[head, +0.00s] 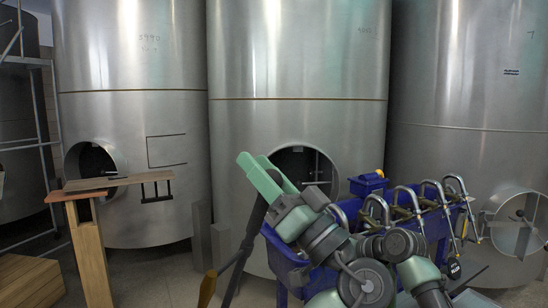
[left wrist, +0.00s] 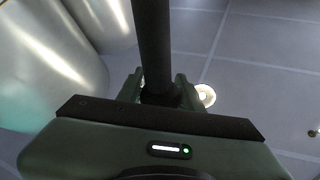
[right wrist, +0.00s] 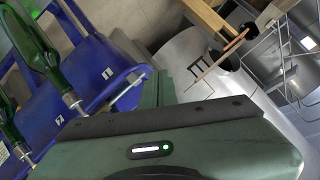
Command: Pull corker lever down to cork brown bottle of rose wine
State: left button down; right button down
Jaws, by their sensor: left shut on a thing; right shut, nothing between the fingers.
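The corker lever shows as a long dark bar (head: 241,262) running down and left in the head view. My right gripper (right wrist: 165,90) is shut and empty in the right wrist view, apart from the bottles. I cannot make out the brown bottle of rose wine or the corker's head in any view.
A blue bottle filler (head: 283,262) with several curved spouts stands right of the lever. Green bottles (right wrist: 35,45) hang at it in the right wrist view. A wooden stand (head: 90,255) is at left. Large steel tanks (head: 300,60) close off the back.

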jog(key=s+a+r+n+y, duration=0.15)
jog(key=s+r, duration=0.25)
jog(key=r, duration=0.8)
jog(key=s+a+r+n+y, duration=0.1)
jog(key=s+a+r+n, duration=0.2)
jog(key=r, duration=0.8)
jog(key=s+a+r+n+g, duration=0.2)
jog(key=s+r+n, duration=0.3)
jog(key=s+r, duration=1.05)
jog(key=shift+y, duration=0.45)
jog(key=a+f, duration=0.2)
jog(key=w+a+f, duration=0.1)
jog(key=a+f, duration=0.1)
jog(key=w+a+f, duration=0.1)
jog(key=a+f, duration=0.1)
jog(key=f, duration=0.1)
jog(key=shift+w, duration=0.25)
jog(key=shift+s+d+f, duration=0.25)
jog(key=shift+d+f, duration=0.1)
jog(key=shift+f, duration=0.05)
